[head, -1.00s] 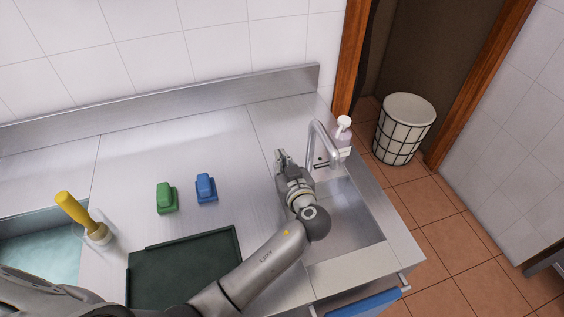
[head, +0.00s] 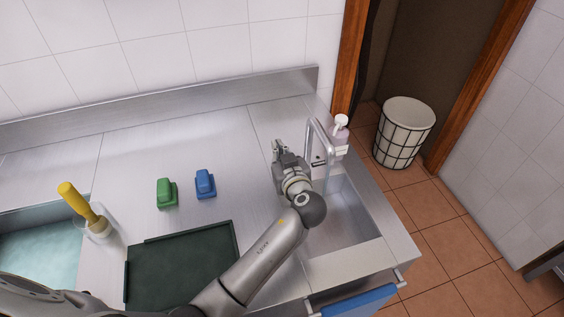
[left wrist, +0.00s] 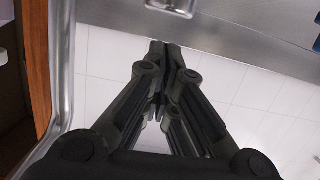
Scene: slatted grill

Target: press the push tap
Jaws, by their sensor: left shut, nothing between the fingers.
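The push tap (head: 322,140) is a silver bent pipe at the back of the sink, right of my left gripper in the head view. Its pipe also shows along the left side of the left wrist view (left wrist: 64,60). My left gripper (head: 277,146) is raised over the counter just left of the tap, apart from it as far as I can tell. Its fingers are shut and empty, and they show together in the left wrist view (left wrist: 164,50). The tap's button cannot be made out clearly. My right gripper is not in view.
A soap bottle (head: 340,132) stands behind the tap. The sink basin (head: 345,220) lies right of my left arm. Green (head: 166,193) and blue (head: 205,185) blocks, a dark tray (head: 180,270) and a yellow-handled tool (head: 78,203) are left. The back counter is clear.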

